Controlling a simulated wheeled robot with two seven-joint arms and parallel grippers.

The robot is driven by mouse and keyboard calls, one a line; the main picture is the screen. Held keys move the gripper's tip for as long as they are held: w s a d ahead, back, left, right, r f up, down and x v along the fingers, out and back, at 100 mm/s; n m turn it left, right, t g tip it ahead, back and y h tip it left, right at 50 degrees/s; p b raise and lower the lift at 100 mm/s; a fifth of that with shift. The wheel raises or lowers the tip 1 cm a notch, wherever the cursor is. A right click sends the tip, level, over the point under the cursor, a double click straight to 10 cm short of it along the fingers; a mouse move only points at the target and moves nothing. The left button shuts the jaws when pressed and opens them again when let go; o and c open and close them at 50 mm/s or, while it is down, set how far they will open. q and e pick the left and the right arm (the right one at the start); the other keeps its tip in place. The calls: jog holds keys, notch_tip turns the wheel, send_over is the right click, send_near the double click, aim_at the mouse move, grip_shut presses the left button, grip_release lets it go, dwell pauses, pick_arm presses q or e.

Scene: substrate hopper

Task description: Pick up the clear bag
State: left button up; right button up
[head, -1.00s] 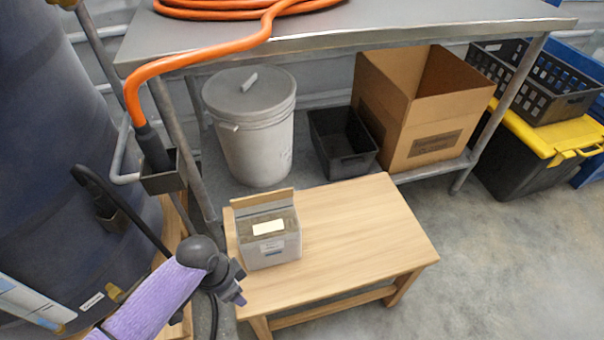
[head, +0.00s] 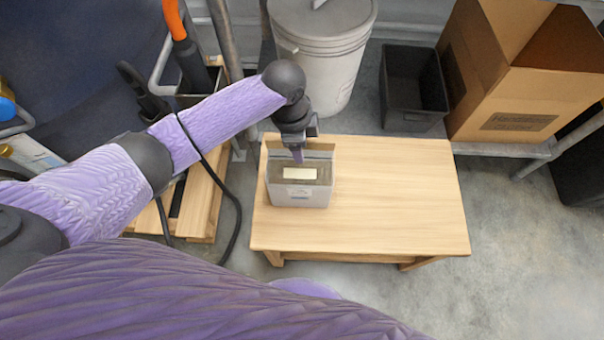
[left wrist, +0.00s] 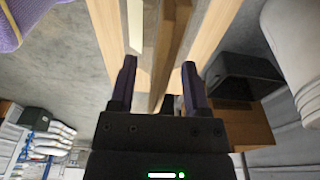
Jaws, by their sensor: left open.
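A small grey box (head: 285,196) with a raised back flap stands on the left part of the wooden table (head: 400,205). In it lies a brownish, filled package with a pale label, which looks like the clear bag (head: 300,174); its clear film cannot be made out. My left gripper (head: 298,157) points down over the back of the box, close to the bag's top. In the left wrist view its two fingers (left wrist: 157,80) are apart, with the box and brown contents beyond and between them. Contact cannot be told. My right gripper is not in view.
A grey lidded bucket (head: 322,50), a black bin (head: 413,85) and an open cardboard box (head: 510,75) stand behind the table. A wooden pallet (head: 203,195) and a black cable lie left of it. The table's right part is clear.

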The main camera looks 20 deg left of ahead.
pick_arm(q)
jog(key=shift+r, duration=0.15)
jog(key=shift+c, duration=0.4)
grip_shut()
dwell(0.8)
